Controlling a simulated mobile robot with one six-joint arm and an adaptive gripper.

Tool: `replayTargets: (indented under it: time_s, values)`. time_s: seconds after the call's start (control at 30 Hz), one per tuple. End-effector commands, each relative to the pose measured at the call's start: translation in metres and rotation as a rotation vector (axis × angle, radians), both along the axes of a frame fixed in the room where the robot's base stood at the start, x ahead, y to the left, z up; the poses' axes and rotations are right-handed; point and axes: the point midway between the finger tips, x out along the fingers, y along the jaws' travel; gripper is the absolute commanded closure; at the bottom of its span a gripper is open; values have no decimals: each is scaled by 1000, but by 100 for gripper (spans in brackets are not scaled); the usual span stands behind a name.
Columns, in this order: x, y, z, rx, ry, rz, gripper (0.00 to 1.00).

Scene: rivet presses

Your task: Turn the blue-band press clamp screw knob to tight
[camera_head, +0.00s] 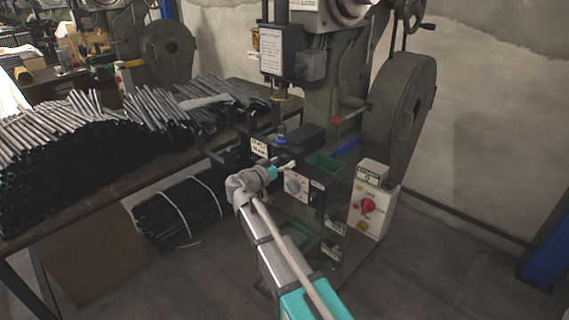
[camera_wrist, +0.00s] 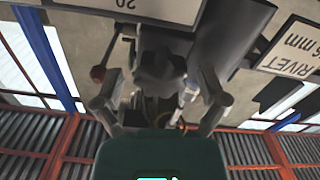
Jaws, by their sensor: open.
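The press (camera_head: 335,85) stands at the centre of the head view, with a blue band (camera_head: 348,148) low on its body. In the wrist view a dark, lobed knob (camera_wrist: 160,68) lies ahead of my gripper (camera_wrist: 162,102), roughly between the two spread fingers. I see no clear contact, and its turn position cannot be read. In the head view my gripper (camera_head: 285,165) reaches the front of the press, just under the tooling. It is open and seems empty. The knob cannot be made out there, and the arm may cover it.
A lever with a red ball (camera_head: 337,120), a grey dial on a pale plate (camera_head: 294,185) and a control box with a red switch (camera_head: 367,207) are close by. A table of metal rods (camera_head: 70,150) stands left. Floor is free at the right.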

Motion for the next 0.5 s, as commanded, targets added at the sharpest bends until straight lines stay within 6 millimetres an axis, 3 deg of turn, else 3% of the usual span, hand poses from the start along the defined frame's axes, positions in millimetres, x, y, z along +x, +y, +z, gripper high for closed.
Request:
replayTargets:
  time_s: [0.27, 0.5]
  values:
    - [-13, 10, 0, 0, 0, 2, 8]
    - [-39, 29, 0, 0, 0, 2, 8]
